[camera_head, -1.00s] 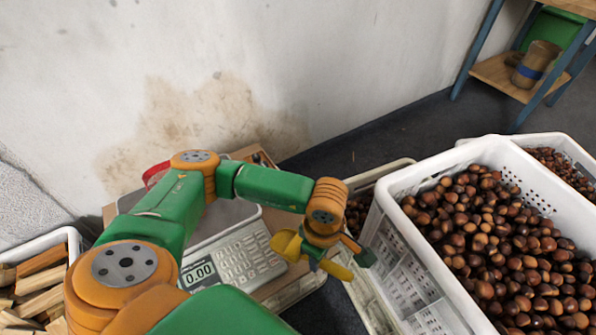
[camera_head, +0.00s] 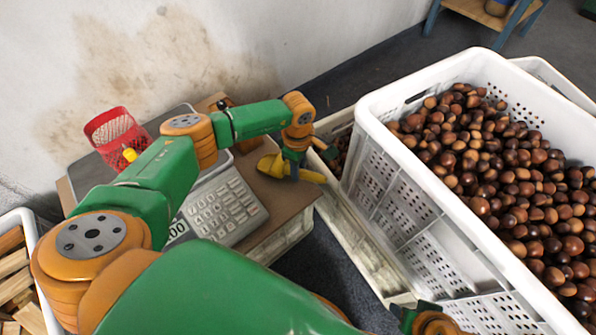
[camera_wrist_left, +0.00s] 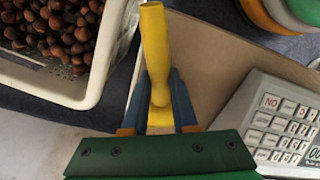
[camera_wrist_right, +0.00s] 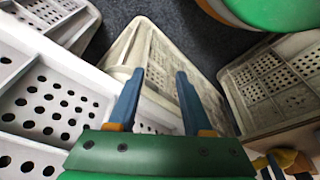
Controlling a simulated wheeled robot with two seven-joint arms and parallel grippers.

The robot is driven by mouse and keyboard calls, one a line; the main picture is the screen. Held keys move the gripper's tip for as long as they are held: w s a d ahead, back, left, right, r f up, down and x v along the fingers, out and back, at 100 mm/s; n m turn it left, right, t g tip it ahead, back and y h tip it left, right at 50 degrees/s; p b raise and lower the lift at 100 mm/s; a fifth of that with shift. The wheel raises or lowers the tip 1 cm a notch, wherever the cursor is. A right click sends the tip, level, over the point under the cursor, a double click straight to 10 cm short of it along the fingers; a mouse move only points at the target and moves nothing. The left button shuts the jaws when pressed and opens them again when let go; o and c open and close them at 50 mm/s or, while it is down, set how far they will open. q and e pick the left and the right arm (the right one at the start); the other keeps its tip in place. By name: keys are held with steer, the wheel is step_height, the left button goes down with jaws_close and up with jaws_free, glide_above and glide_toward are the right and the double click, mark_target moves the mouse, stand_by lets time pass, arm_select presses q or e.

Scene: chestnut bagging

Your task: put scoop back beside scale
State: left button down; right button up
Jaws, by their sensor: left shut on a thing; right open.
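My left gripper (camera_head: 297,165) is shut on the yellow scoop (camera_head: 272,166), beside the right side of the scale (camera_head: 222,208). In the left wrist view the scoop's yellow handle (camera_wrist_left: 155,45) stands between the two fingers (camera_wrist_left: 158,100). The scoop is over the brown board (camera_head: 276,202) that the scale stands on; I cannot tell whether it touches the board. My left arm hides part of the scale and its display. My right gripper (camera_wrist_right: 160,98) is open and empty above white crates in the right wrist view.
A crate of wood pieces (camera_head: 33,290) is at the lower left.

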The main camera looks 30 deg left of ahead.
steer(key=shift+r, duration=0.1)
arm_select(q)
steer(key=shift+f, duration=0.1)
steer(key=c, duration=0.7)
jaws_free()
arm_select(e)
steer(key=shift+r, duration=0.2)
arm_select(q)
step_height(320, 180, up, 12)
steer(key=p, duration=0.4)
steer(key=shift+r+p, duration=0.2)
steer(key=shift+p, duration=0.15)
arm_select(e)
step_height(320, 180, down, 10)
steer(key=s, duration=0.2)
steer(key=shift+s+d+g, duration=0.2)
steer(key=shift+d+g, duration=0.15)
steer(key=shift+g, duration=0.05)
